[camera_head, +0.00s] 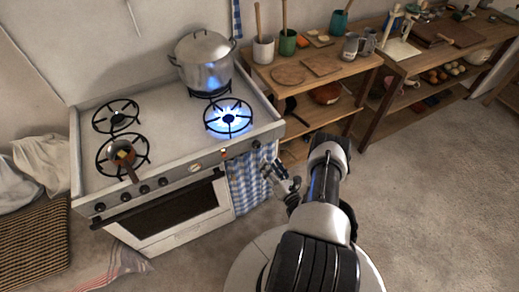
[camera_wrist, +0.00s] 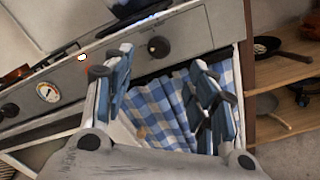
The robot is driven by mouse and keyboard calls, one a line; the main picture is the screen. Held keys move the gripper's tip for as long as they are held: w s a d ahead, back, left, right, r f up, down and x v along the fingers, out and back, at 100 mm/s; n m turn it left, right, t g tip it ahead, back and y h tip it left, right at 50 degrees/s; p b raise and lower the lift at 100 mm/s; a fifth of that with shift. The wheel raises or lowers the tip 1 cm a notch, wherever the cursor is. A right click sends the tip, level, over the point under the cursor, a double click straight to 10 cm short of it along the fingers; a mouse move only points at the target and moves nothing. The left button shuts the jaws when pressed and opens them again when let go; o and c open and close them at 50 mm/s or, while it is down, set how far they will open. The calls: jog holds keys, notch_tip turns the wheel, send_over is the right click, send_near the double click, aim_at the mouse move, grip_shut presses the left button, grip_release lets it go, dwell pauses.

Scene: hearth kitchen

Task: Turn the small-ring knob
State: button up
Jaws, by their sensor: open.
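The stove (camera_head: 170,130) has a row of black knobs along its front panel. One dark round knob (camera_wrist: 158,46) sits at the panel's right end, also seen in the head view (camera_head: 256,144); whether it is the small-ring knob cannot be told. My gripper (camera_head: 274,170) is open and empty in front of the stove's right front corner. In the wrist view its fingers (camera_wrist: 162,62) spread to either side below that knob, apart from it. The front right ring (camera_head: 228,118) burns with a blue flame.
A checked blue cloth (camera_wrist: 165,110) hangs from the stove front below the knob. A steel pot (camera_head: 204,62) stands on the back right ring, and a small pan (camera_head: 124,158) on the front left. A wooden shelf (camera_head: 325,88) stands to the right.

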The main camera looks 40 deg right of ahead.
aim_at(258, 146)
jog(key=b+x, duration=0.1)
jog(key=x, duration=0.9)
jog(key=shift+w, duration=0.1)
jog(key=shift+a, duration=0.1)
jog(key=c, duration=1)
